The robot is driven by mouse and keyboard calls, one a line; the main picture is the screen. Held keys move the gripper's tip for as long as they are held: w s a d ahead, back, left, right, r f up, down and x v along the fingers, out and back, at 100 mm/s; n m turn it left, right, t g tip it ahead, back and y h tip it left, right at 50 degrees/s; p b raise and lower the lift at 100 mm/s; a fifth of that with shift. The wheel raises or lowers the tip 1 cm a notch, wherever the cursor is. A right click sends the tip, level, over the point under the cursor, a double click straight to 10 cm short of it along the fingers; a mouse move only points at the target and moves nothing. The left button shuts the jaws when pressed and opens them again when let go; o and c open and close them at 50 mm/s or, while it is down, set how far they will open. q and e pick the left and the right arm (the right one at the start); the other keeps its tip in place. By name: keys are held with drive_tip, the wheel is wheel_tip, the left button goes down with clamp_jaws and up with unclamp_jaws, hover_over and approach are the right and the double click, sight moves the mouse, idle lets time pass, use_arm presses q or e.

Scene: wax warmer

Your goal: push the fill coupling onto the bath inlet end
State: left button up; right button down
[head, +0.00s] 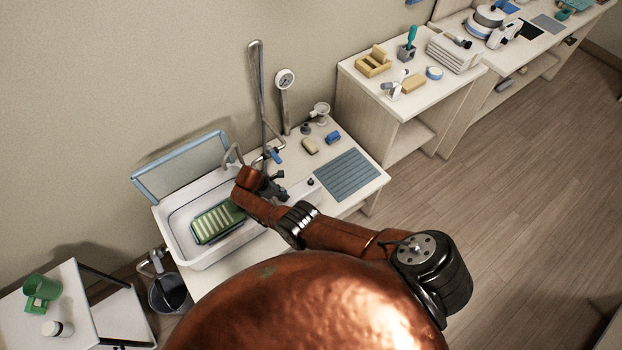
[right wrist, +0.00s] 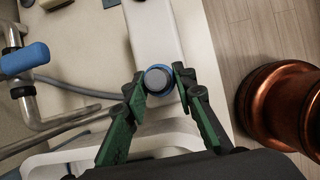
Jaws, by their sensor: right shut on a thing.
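My right gripper (right wrist: 160,82) has its green-and-black fingers shut on a short round coupling (right wrist: 158,77) with a grey end face and a blue ring. A grey hose (right wrist: 85,91) runs in from the left toward it. In the head view the right gripper (head: 272,190) is over the right rim of the white bath (head: 185,256); the coupling is hidden there by my arm. I cannot make out the bath inlet end in either view. My left gripper is not in view.
A steel pipe with a blue lever (right wrist: 25,58) stands left of the gripper in the wrist view. A green striped grille (head: 216,222) lies in the bath. A blue-grey mat (head: 346,174) and small items occupy the bench. A bucket (head: 170,292) stands on the floor.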

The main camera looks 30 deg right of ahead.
drive_tip(key=shift+f+b, duration=0.5)
drive_tip(key=shift+f, duration=0.05)
drive_tip(key=c, duration=1.5)
unclamp_jaws()
drive_tip(key=shift+r, duration=0.15)
drive_tip(key=p+v, duration=0.6)
drive_tip(key=v, duration=0.1)
drive_tip(key=shift+a+r, duration=0.2)
drive_tip(key=shift+r, duration=0.1)
idle(0.4)
